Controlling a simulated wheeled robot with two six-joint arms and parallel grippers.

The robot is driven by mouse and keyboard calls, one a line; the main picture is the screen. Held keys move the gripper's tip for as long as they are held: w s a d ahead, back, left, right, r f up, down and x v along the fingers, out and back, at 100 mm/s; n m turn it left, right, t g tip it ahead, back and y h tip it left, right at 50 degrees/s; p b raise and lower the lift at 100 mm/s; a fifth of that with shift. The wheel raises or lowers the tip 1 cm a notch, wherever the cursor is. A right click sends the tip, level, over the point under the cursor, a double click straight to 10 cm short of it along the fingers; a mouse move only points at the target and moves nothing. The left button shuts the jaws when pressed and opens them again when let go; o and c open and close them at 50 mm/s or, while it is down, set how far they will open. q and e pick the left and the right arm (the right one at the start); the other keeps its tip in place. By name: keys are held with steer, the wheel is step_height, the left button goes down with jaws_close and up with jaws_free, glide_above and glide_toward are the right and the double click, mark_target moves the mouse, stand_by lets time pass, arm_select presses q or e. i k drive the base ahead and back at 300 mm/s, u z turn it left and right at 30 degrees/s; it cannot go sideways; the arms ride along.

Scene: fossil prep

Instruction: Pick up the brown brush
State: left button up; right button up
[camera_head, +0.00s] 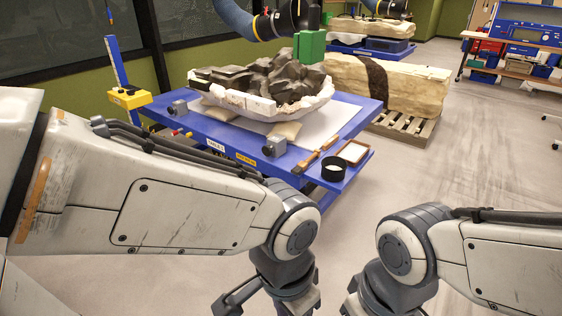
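The brown brush (318,154) lies on the front right part of the blue table (222,142), its handle pointing up and to the right and its wider dark end toward the table's front edge. Nothing covers it. My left gripper (250,298) hangs in front of the table, below and left of the brush and well apart from it. My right gripper (382,300) is at the bottom edge, below and right of the brush, also apart from it. Both grippers are partly cut off by the frame, so their opening is unclear.
A dark fossil in a white jacket (262,105) fills the table's middle. Open floor (460,165) lies to the right.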

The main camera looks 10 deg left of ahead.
mark_target(301, 166)
steer(key=u, duration=0.45)
steer(key=k, duration=0.3)
steer(key=z, duration=0.9)
steer(key=i, duration=1.65)
steer(key=u, duration=1.25)
steer(key=i, duration=1)
steer(key=u, duration=0.15)
